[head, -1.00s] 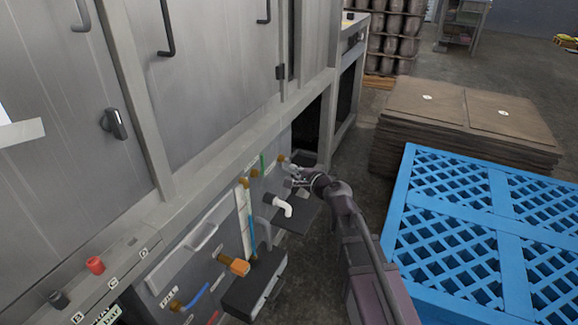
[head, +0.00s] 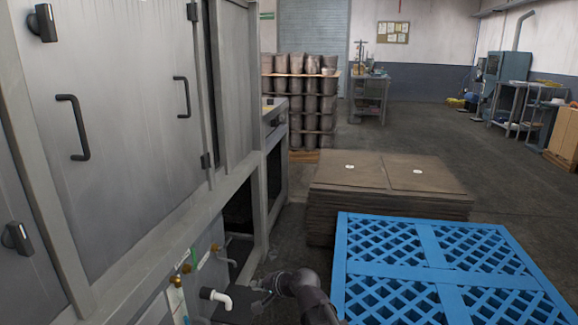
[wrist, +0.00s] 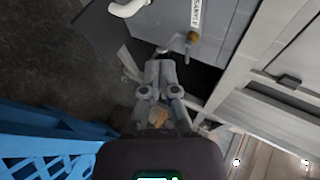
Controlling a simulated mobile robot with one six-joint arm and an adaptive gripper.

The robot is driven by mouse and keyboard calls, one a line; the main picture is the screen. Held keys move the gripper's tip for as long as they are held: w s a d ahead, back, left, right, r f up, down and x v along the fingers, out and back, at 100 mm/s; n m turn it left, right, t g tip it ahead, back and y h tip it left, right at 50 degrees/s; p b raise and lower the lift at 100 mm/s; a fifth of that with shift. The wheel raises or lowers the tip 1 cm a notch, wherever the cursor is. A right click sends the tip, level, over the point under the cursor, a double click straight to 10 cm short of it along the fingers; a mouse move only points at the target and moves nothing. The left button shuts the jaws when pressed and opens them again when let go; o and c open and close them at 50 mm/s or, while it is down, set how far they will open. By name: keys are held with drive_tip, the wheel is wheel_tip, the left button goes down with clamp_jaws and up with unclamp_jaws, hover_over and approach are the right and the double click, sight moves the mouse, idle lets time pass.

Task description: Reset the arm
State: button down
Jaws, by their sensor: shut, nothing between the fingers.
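My gripper (head: 256,287) shows at the bottom of the head view, on the end of my dark arm (head: 303,287). It is beside the lower front of the grey cabinet, right of a white bent pipe (head: 215,298). In the wrist view my gripper (wrist: 160,66) has its fingers together with nothing held. The fingers point towards the cabinet's lower panel, below a brass fitting with a small grey spout (wrist: 191,38). I cannot tell whether the fingertips touch it.
The grey cabinet (head: 130,130) with black handles fills the left. A blue pallet (head: 435,276) stands close on the right, with a stack of brown sheets (head: 388,180) behind it. Stacked dark cylinders (head: 300,100) stand farther back. Open floor (head: 480,160) lies beyond.

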drive_tip(key=s+d+f+n+g+h, duration=0.2)
drive_tip(key=s+d+f+h, duration=0.15)
drive_tip(key=d, duration=0.55)
drive_tip(key=s+d+f+n+g+h+p, duration=0.1)
drive_tip(key=s+d+f+n+g+h, duration=0.15)
drive_tip(key=s+d, duration=0.45)
drive_tip(key=s+d+f+n+g+h, duration=0.1)
drive_tip(key=s+d+f+g+h, duration=0.2)
drive_tip(key=d, duration=0.8)
wheel_tip(320, 180, up, 38)
drive_tip(key=p, duration=3.7)
drive_tip(key=shift+w+r+t+h, duration=0.15)
drive_tip(key=shift+r+t+h, duration=0.1)
drive_tip(key=shift+t+h, duration=0.2)
